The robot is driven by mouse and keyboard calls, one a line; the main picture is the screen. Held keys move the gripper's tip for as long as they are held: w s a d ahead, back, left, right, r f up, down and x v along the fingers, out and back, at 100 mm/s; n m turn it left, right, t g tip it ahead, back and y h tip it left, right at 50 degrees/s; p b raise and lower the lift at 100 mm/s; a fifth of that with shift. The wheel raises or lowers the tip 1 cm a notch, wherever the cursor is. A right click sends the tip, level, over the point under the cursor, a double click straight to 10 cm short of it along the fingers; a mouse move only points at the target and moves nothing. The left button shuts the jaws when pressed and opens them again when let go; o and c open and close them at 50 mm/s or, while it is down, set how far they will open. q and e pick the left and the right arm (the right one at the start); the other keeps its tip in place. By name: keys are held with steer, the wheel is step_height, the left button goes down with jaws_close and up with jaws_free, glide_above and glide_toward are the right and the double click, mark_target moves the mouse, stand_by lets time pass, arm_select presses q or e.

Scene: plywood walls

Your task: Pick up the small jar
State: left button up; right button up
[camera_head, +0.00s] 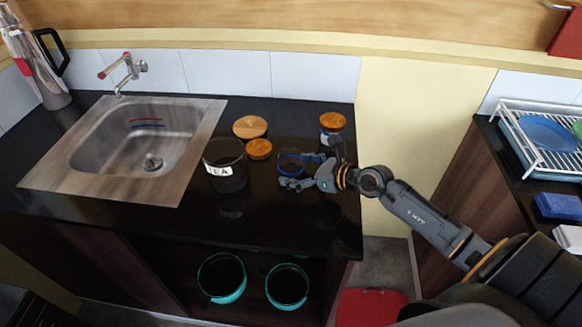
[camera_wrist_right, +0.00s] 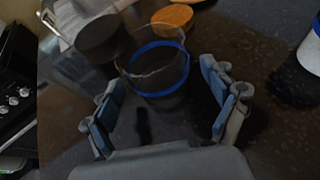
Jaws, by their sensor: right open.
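The small jar (camera_head: 290,165) is a clear, dark-looking glass with a blue rim, open at the top. It stands on the black counter, and it also shows in the right wrist view (camera_wrist_right: 158,75). My right gripper (camera_head: 298,172) is open, low over the counter at the jar's right side. In the wrist view its two blue-padded fingers (camera_wrist_right: 163,100) are spread, with the jar just ahead between them. Whether a finger touches the glass I cannot tell. My left gripper is out of view.
A larger dark TEA jar (camera_head: 224,160) stands left of the small jar. Two wooden lids (camera_head: 250,127) lie behind. A wood-lidded jar (camera_head: 333,128) stands at the back right. A sink (camera_head: 140,135) is at the left; a dish rack (camera_head: 545,140) is far right.

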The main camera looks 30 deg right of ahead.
steer(key=x, duration=0.3)
steer(key=shift+w, duration=0.15)
steer(key=c, duration=1.4)
steer(key=shift+r, duration=0.1)
